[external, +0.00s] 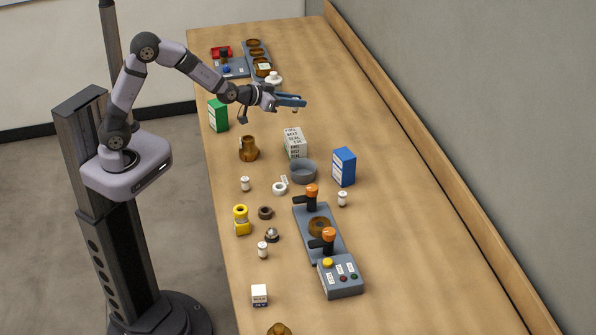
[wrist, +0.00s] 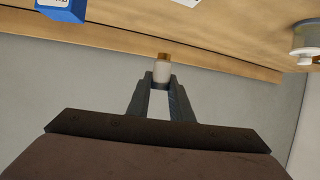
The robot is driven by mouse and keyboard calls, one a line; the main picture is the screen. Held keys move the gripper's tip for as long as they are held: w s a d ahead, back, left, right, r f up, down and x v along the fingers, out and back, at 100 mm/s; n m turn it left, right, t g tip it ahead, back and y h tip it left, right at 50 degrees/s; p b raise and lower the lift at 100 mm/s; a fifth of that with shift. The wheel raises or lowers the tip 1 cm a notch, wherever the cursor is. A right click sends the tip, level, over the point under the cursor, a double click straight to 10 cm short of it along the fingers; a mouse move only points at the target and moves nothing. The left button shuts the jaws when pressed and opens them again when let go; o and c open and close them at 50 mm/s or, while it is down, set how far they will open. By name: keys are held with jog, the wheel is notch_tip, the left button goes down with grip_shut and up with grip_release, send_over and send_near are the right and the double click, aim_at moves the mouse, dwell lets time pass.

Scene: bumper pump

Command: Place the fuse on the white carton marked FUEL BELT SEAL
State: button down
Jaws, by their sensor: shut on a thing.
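My gripper (external: 293,102) is shut on the fuse, a small white cylinder with a brownish-gold end cap, which shows between the fingertips in the wrist view (wrist: 161,71). In the external view the fuse is mostly hidden by the fingers. The white carton (external: 294,143) with printed lettering stands upright near the middle of the table. My gripper is above the table, apart from the carton and on its far side in the external view.
A grey bowl (external: 302,172) and a blue box (external: 343,167) stand close to the carton. A green box (external: 218,115) and a brown jar (external: 249,149) are to its left. A lever panel (external: 318,227) and several small white jars lie nearer. The table's right side is clear.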

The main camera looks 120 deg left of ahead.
jog(key=shift+f+p, duration=0.75)
jog(key=shift+f, duration=3.85)
jog(key=shift+f, duration=0.15)
jog(key=c, duration=1.6)
grip_release()
jog(key=shift+r, duration=0.25)
jog(key=shift+s+d+r+b, duration=0.1)
jog(key=shift+s+d+b, duration=0.2)
jog(key=shift+d, duration=0.2)
jog(key=b+v, duration=0.2)
jog(key=v, duration=0.8)
jog(key=shift+s+d+r, duration=0.15)
jog(key=shift+d+r, duration=0.1)
jog(key=shift+d, duration=0.1)
